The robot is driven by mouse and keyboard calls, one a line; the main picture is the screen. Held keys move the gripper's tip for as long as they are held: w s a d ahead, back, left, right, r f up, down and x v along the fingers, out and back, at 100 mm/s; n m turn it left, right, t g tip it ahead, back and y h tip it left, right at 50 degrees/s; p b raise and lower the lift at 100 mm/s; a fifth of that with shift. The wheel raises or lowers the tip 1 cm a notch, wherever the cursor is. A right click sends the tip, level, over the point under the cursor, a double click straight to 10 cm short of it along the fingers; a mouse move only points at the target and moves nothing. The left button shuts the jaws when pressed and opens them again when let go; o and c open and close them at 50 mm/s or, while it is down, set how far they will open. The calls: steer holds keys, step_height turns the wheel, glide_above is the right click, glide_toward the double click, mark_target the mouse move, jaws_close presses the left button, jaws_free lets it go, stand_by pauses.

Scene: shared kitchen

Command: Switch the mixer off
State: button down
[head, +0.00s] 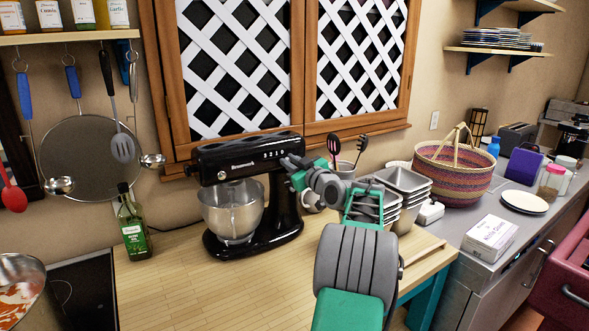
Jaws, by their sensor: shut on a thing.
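The black stand mixer (243,152) stands upright on the wooden worktop (175,285), with its head level over a steel bowl (231,208). Small white marks show on the side of the head. My gripper (290,163) reaches in from the right and is shut on the mixer at the right end of its head. The exact part between the fingertips is too small to make out. My wrist and arm cover the area right of the mixer's column. Whether the mixer is running cannot be told from this single view.
A green oil bottle (133,224) stands left of the mixer. Steel pans (402,190) are stacked right of my wrist, with a utensil pot (344,170) behind. A hob (85,292) and a pot (22,285) lie at the left. The worktop's front is clear.

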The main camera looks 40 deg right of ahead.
steer(key=c, duration=1.8)
jaws_free()
steer(key=shift+s+d+r, duration=0.1)
steer(key=shift+d+r, duration=0.05)
steer(key=o, duration=0.3)
steer(key=shift+d, duration=0.15)
steer(key=shift+o, duration=0.6)
steer(key=shift+f, duration=0.2)
steer(key=b+v, duration=0.2)
steer(key=v, duration=0.5)
steer(key=shift+s+a+b, duration=0.2)
steer(key=shift+s+b, duration=0.1)
steer(key=shift+s, duration=0.05)
steer(key=shift+r, duration=0.1)
